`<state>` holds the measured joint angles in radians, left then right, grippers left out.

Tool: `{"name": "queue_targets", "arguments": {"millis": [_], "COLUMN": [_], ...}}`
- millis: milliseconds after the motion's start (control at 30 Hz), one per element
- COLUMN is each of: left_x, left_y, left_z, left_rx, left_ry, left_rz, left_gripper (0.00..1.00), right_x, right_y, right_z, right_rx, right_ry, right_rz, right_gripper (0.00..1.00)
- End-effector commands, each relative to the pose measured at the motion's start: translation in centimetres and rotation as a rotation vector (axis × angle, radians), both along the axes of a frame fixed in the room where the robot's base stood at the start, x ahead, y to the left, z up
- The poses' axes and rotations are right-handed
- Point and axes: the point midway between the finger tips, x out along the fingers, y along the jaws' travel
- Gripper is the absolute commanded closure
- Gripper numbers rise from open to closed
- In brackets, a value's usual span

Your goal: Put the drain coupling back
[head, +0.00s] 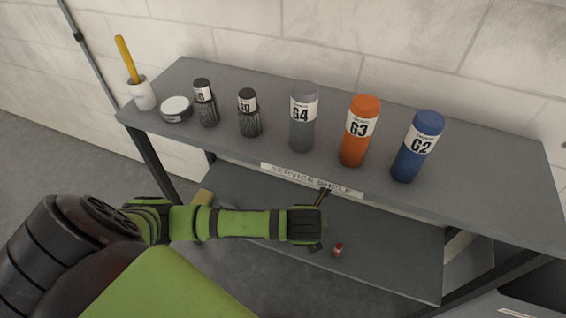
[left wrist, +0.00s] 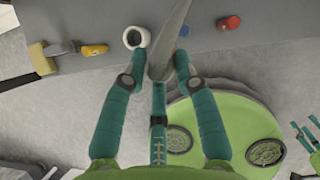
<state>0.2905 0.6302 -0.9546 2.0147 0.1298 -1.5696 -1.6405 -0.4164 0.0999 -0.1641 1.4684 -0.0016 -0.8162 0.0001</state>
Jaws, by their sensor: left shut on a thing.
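My left gripper (head: 319,223) reaches in from the left, in front of the upper shelf and above the lower one. In the left wrist view its teal fingers (left wrist: 161,65) are closed around a grey, tapered piece (left wrist: 173,40), which points up in the picture. I cannot tell for sure whether this piece is the drain coupling. In the head view the gripper hides most of what it holds. A white ring with a dark hole (left wrist: 135,37) lies just left of the held piece in the wrist view.
The upper shelf (head: 230,152) holds grey G4 (head: 302,135), orange G3 (head: 354,150) and blue G2 (head: 410,165) bottles, two dark jars, a round tin and a white brush cup (head: 143,95). The lower shelf (head: 390,262) holds a small red item (head: 338,250) and a yellow block (head: 203,197).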

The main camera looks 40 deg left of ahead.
Motion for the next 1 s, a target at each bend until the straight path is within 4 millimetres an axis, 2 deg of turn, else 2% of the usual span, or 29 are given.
{"name": "queue_targets", "arguments": {"millis": [67,200,400,567,800,1000], "left_x": [0.3,1.1,1.8,1.9,1.9,1.9], "left_y": [2.2,5.2,8.0,8.5,8.4,8.4], "left_z": [-1.7,-3.5,-5.1,-5.8,-8.6,-9.3], "left_rx": [0.005,0.004,0.001,-0.003,-0.003,0.000], "left_ry": [0.002,0.001,0.001,0.001,0.001,0.000], "left_rz": [0.005,0.005,0.002,0.001,0.001,0.001], "left_gripper": [1.00,1.00,1.00,1.00,1.00,1.00], "right_x": [-0.4,0.9,1.8,2.1,2.9,3.0], "right_y": [0.1,0.3,0.4,0.4,0.4,0.4], "right_z": [0.0,2.0,4.3,5.1,8.0,9.2], "right_rx": [0.000,0.001,0.002,0.002,0.004,0.004], "right_ry": [0.021,0.009,-0.004,-0.008,-0.030,-0.033], "right_rz": [-0.004,-0.007,-0.010,-0.011,-0.014,-0.015], "right_gripper": [0.60,0.60,0.60,0.60,0.60,0.60]}}
